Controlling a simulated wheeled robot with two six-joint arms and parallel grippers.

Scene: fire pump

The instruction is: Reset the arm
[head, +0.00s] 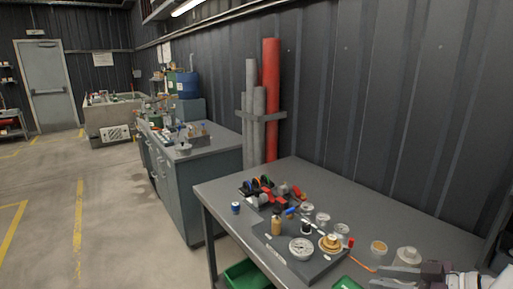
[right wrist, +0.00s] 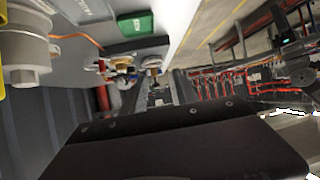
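My right gripper (head: 392,277) is at the lower right of the head view, over the front right part of the grey workbench (head: 335,190). Its two pale fingers stand apart with nothing seen between them. A pale round stepped part (head: 407,257) is just beyond it. In the right wrist view the dark gripper body fills the bottom, and its fingers (right wrist: 160,90) point away from the camera with a gap between them. The picture there is strongly tilted. My left gripper is not in the head view.
A dark board (head: 290,262) with gauges and brass fittings lies left of the gripper. Red-handled valves (head: 270,190) and a blue-topped small part (head: 236,208) are farther back. A green bin (head: 245,275) is below the bench edge. The bench's back right is mostly clear.

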